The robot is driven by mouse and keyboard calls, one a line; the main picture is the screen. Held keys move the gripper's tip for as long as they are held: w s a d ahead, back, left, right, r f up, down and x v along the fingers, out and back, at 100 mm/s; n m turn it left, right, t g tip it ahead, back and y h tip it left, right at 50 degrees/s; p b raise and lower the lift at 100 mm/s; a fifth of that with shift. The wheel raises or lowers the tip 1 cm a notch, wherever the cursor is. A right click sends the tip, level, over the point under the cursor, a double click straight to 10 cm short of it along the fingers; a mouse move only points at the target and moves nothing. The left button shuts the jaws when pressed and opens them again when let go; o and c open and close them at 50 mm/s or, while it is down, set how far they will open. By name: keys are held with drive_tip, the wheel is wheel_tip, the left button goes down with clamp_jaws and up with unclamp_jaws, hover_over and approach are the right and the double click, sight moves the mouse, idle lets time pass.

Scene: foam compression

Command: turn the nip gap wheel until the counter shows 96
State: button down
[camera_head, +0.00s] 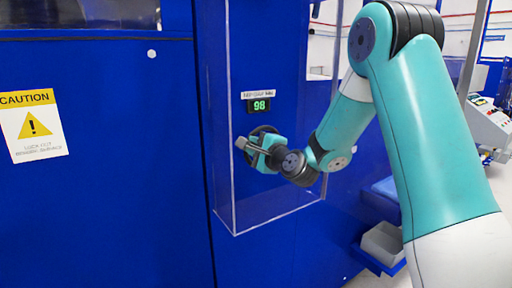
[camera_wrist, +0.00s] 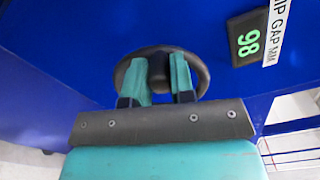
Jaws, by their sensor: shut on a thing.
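The nip gap wheel is a dark round handwheel (camera_wrist: 204,72) with a dark hub, on the blue machine face; in the head view it (camera_head: 262,131) is partly hidden behind my gripper. My gripper (camera_wrist: 160,80) is at the wheel, its two teal fingers on either side of the hub, shut on it. In the head view my gripper (camera_head: 258,150) reaches in from the right. The counter (camera_head: 259,105) above the wheel shows 98 in green digits. It also reads 98 in the wrist view (camera_wrist: 247,42), turned sideways, beside a "NIP GAP MM" label (camera_wrist: 277,32).
A clear guard (camera_head: 217,130) with see-through walls surrounds the wheel and counter, and my arm passes close to its right side. A yellow caution sign (camera_head: 34,125) is on the blue panel at left. A grey bin (camera_head: 383,243) stands low at right.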

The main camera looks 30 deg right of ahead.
drive_tip(key=shift+f, duration=0.15)
drive_tip(key=c, duration=1)
unclamp_jaws()
drive_tip(key=shift+o, duration=0.2)
drive_tip(key=shift+s, duration=0.1)
drive_tip(key=s+b, duration=1.4)
drive_tip(key=s, duration=0.3)
drive_tip(key=shift+s+d, duration=0.15)
drive_tip(key=shift+d, duration=0.2)
